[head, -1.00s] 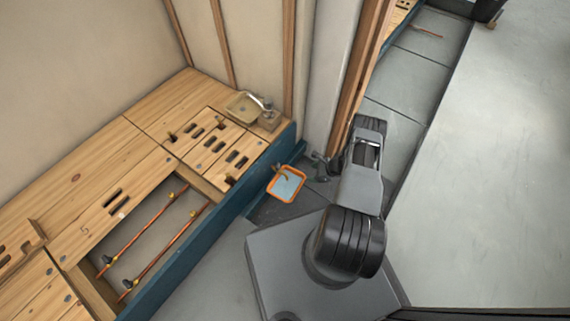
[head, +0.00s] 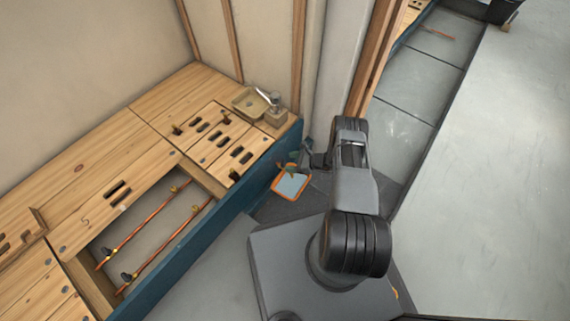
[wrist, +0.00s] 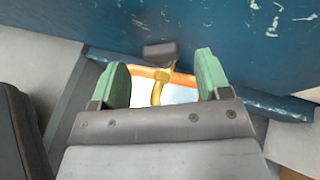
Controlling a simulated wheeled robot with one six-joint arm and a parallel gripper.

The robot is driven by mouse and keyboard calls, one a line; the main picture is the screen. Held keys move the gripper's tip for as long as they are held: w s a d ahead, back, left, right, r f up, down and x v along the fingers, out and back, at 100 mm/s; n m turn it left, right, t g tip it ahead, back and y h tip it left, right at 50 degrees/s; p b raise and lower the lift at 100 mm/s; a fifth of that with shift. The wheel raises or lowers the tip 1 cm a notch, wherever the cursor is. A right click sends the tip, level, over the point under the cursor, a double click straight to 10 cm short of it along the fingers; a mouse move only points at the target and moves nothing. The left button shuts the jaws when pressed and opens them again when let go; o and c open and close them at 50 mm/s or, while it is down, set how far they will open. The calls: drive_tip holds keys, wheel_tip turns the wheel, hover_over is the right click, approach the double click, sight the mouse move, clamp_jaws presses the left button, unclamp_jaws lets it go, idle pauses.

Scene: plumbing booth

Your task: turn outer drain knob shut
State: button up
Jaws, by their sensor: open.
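The outer drain knob (wrist: 160,49) is a dark bar-shaped handle on a brass tap (wrist: 158,85) at the blue board. In the wrist view it sits centred, just beyond the gap between my fingertips. My gripper (wrist: 161,72) is open, with one green finger on each side of the tap's line and nothing held. In the head view my gripper (head: 293,165) is over the tap by the blue board's outer face and largely hides it. Whether the fingers touch the knob cannot be told.
An orange-rimmed tray (head: 276,188) lies on the floor below the tap. The blue board (head: 190,259) edges a wooden deck (head: 85,160) with an opening holding copper pipes (head: 150,222). A small basin (head: 249,103) stands at the deck's far corner. Open floor (head: 490,190) lies right.

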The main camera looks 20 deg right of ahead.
sight(284, 162)
drive_tip(key=shift+b+x, duration=0.45)
drive_tip(key=shift+x, duration=1.45)
drive_tip(key=shift+c, duration=0.4)
drive_tip(key=c, duration=0.8)
drive_tip(key=shift+s+r+m+t+h+p, duration=0.15)
drive_tip(key=shift+m+t+h+p, duration=0.35)
drive_tip(key=shift+m+t, duration=0.3)
drive_tip(key=shift+c, duration=0.2)
drive_tip(key=shift+a+m+t+h+p, duration=0.1)
drive_tip(key=shift+m+t+h+p, duration=0.4)
drive_tip(key=shift+m+t+h, duration=1.1)
